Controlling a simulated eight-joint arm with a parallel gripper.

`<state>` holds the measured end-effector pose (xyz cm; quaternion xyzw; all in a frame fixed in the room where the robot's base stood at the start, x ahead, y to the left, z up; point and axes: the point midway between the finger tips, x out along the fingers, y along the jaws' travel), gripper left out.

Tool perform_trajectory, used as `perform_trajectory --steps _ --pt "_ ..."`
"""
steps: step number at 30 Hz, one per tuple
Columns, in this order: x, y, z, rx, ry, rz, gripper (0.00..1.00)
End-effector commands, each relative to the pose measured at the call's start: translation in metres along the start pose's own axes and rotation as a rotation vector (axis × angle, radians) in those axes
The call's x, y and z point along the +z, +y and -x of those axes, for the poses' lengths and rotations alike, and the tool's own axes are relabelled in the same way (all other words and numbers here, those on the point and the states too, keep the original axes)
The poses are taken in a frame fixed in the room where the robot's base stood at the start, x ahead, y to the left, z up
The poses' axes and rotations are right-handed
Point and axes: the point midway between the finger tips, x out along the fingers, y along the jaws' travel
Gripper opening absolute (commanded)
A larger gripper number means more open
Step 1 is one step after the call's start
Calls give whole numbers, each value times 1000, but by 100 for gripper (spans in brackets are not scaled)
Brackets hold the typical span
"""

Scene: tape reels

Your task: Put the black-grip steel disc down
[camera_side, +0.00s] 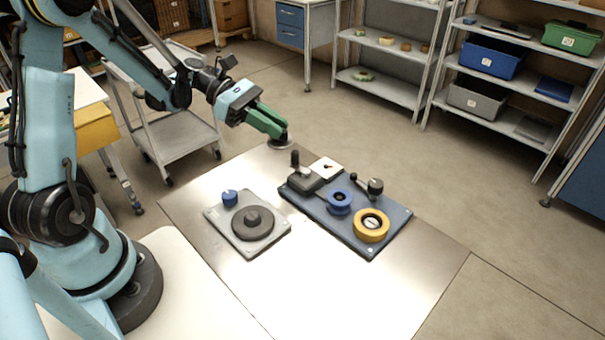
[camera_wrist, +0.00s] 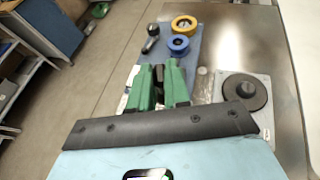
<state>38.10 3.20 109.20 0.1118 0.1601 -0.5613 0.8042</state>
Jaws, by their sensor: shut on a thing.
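My gripper (camera_side: 277,128) has green fingers, shut on the black grip of the steel disc (camera_side: 281,145). The disc hangs below the fingertips, near the far edge of the metal table. I cannot tell for certain whether it touches the table, but it appears to be above it. In the wrist view the green fingers of my gripper (camera_wrist: 160,76) close around the dark grip, and most of the disc is hidden by them.
A blue board (camera_side: 352,235) carries a yellow reel (camera_side: 371,226), a blue reel (camera_side: 339,201) and black-knobbed fittings. A grey plate (camera_side: 222,223) holds a dark round disc (camera_side: 252,222) and a blue knob (camera_side: 230,198). The table's near part is clear.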

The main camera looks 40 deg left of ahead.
Motion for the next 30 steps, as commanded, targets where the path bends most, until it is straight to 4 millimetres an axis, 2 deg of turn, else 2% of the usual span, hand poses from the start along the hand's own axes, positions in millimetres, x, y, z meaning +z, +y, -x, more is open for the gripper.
perform_trajectory --steps 5,8,15,19,24,27,30 --pt "26 -33 -53 -118 -1 -50 0" --pt "41 -61 -85 -196 0 -83 0" --pt "70 -144 -146 -387 -1 -162 0" --pt "81 -194 -167 -489 -2 -203 0" --pt "88 -251 -182 -600 -3 -249 0" --pt "89 -275 -185 -645 -4 -268 0" --pt "90 -290 -186 -675 -5 -279 0"
